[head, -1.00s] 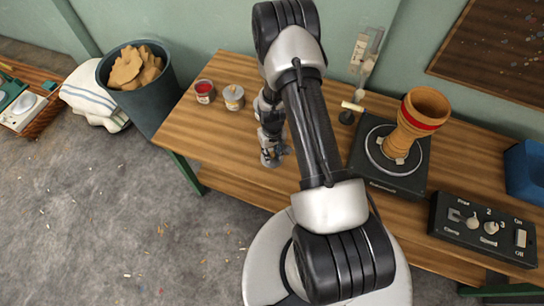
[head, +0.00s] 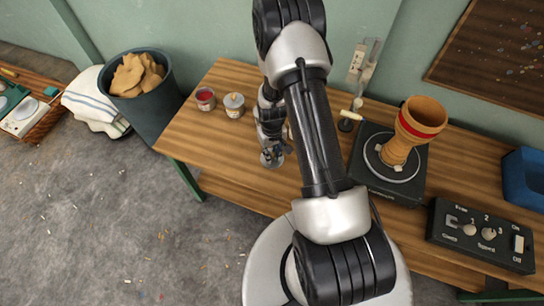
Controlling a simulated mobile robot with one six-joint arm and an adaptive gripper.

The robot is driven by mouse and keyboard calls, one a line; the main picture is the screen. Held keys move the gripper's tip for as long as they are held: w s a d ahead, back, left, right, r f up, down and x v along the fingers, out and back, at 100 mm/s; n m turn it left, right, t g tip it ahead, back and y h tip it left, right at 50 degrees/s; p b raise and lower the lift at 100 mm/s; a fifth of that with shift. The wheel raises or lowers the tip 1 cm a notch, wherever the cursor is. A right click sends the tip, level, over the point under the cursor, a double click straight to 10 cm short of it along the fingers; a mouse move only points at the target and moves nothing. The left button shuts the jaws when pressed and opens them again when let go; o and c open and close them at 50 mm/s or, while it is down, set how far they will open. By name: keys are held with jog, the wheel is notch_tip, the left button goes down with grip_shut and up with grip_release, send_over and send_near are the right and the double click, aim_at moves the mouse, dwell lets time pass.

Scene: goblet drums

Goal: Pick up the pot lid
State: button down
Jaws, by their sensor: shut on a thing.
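One pot (head: 205,98) is open with red inside. The other pot (head: 234,105) has a grey top; I cannot tell whether that is a lid or its contents.
A goblet drum (head: 408,133) stands on a black turntable (head: 372,188) at the right of the workbench (head: 190,140). A control box (head: 482,235) and a blue bin (head: 525,177) are further right. A bucket of brown pieces (head: 140,85) stands left of the bench.

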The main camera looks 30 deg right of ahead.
aim_at(272, 154)
notch_tip(272, 154, up, 15)
jog(key=p, duration=0.3)
jog(key=shift+p, duration=0.3)
